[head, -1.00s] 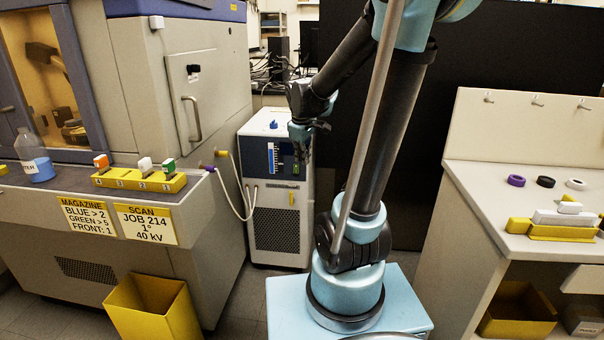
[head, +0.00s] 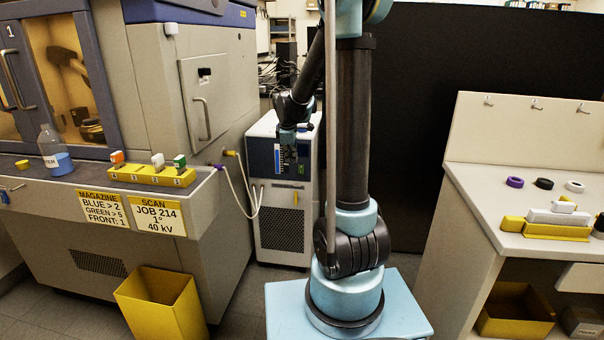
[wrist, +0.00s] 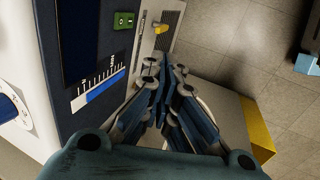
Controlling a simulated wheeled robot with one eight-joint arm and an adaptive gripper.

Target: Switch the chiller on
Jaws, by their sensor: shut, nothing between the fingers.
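The chiller (head: 282,232) is a pale upright box with a dark blue upper front panel and a dark grille below. It stands at the middle of the head view, behind my arm. In the wrist view its panel shows a scale with a blue bar (wrist: 103,88), a small green switch (wrist: 123,20) and a yellow fitting (wrist: 160,28). My gripper (wrist: 163,68) is shut and empty, in front of the panel, with its tips pointing toward the fitting's side. In the head view my gripper (head: 290,165) covers part of the panel and hides the switch. Contact cannot be told.
The cabinet (head: 205,70) stands left of the chiller, with hoses (head: 244,195) running between them. A yellow bin (head: 160,305) stands on the floor at front left. A bench (head: 470,200) is at right. A black partition (head: 430,110) stands behind my arm.

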